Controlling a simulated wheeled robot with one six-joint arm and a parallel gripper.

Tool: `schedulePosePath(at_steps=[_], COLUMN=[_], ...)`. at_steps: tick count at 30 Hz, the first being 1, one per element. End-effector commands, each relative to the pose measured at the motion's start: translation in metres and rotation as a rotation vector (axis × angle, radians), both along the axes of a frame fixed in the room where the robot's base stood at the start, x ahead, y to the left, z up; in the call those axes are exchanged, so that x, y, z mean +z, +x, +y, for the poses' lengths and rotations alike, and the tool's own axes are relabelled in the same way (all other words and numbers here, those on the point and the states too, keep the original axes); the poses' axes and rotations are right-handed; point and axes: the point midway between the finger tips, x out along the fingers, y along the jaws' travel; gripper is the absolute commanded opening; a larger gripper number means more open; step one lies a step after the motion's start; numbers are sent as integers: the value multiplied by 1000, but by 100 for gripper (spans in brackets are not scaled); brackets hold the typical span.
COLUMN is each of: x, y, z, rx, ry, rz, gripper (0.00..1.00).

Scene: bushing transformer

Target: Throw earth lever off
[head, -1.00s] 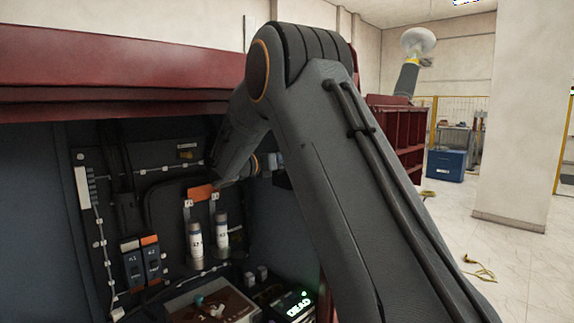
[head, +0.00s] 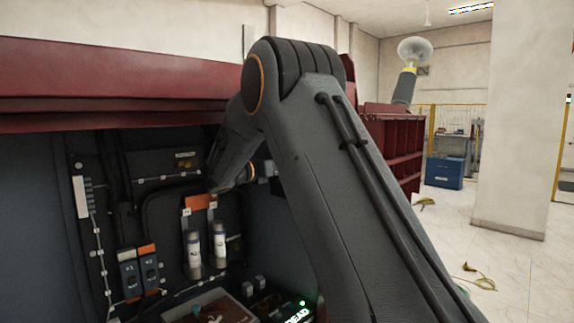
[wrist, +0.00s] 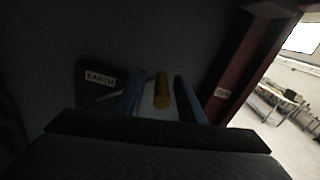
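The earth lever (wrist: 162,92) shows in the wrist view as a short yellow-brown handle against a dark panel. The white EARTH label (wrist: 100,78) is on a plate to its left. My gripper (wrist: 157,84) has its two bluish fingers on either side of the handle, with a gap seen on both sides. It looks open around the lever; whether either finger touches it is too dark to tell. In the head view my arm hides the gripper and the lever.
The open cabinet (head: 150,110) holds two white cylinders (head: 194,250), switches marked K1 and K2 (head: 139,268), and a lit DEAD sign (head: 296,315). A red post (wrist: 248,62) stands close right of the lever.

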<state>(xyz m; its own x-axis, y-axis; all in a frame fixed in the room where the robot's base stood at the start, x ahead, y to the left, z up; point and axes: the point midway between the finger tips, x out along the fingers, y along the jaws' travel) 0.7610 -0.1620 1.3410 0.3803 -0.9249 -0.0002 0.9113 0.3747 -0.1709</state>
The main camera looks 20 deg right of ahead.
Motion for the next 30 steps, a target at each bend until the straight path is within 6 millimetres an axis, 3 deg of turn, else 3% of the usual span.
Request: schedulePosePath(at_steps=[7, 18, 30], x=[-1, -2, 0], y=[-3, -24, -30], z=[10, 62, 72], rx=[1, 3, 1], ry=[1, 0, 0], rz=[0, 0, 0], gripper=[36, 36, 36])
